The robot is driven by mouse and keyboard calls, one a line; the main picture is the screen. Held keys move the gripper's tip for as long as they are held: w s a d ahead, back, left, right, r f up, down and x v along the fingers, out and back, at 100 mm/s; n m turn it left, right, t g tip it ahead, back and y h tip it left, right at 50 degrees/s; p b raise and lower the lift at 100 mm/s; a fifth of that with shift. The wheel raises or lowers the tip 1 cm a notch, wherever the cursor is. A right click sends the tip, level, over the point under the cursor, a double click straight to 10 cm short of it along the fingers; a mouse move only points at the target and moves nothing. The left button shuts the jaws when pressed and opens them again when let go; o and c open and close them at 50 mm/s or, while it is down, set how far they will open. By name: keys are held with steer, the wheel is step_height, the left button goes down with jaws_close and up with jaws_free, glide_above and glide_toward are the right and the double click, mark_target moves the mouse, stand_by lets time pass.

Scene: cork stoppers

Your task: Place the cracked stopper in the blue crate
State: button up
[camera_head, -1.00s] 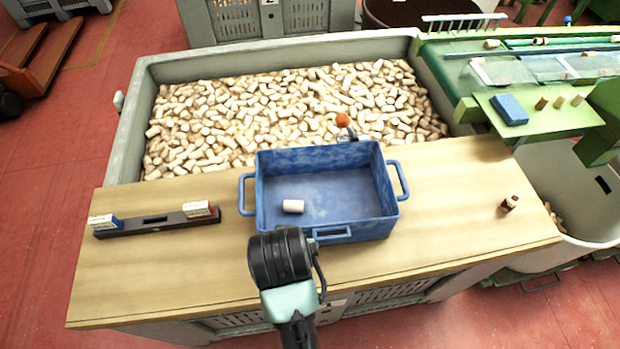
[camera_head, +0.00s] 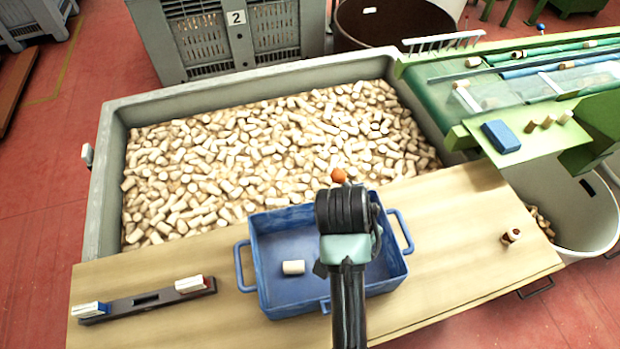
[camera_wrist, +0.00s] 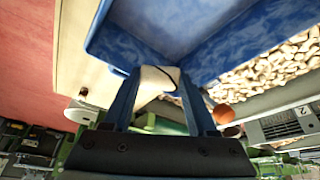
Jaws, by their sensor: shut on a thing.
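The blue crate (camera_head: 268,295) stands on the wooden table, with one pale stopper (camera_head: 293,267) lying inside on the left. My gripper (camera_wrist: 160,80) is shut on a pale stopper (camera_wrist: 152,82) with a dark crack-like line near its end, seen in the wrist view. In the head view my arm reaches over the right part of the crate and hides the fingers and the held stopper. The crate's blue walls (camera_wrist: 240,30) fill the top of the wrist view, beyond the fingertips. The exact height above the crate cannot be told.
A large grey bin of corks (camera_head: 112,170) lies behind the table (camera_head: 450,240). A dark rack with small boxes (camera_head: 145,299) is at left. A dark-ended stopper (camera_head: 510,238) stands at right. An orange ball (camera_head: 338,175) shows just behind the crate.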

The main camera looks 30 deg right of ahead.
steer(key=f, duration=0.2)
steer(key=w+f+b, duration=0.1)
steer(key=f, duration=0.1)
steer(key=shift+w, duration=0.2)
steer(key=f, duration=0.6)
steer(key=f+b, duration=0.1)
steer(key=f, duration=0.3)
steer(key=shift+s, duration=0.3)
steer(key=shift+f, duration=0.15)
steer(key=o, duration=1.3)
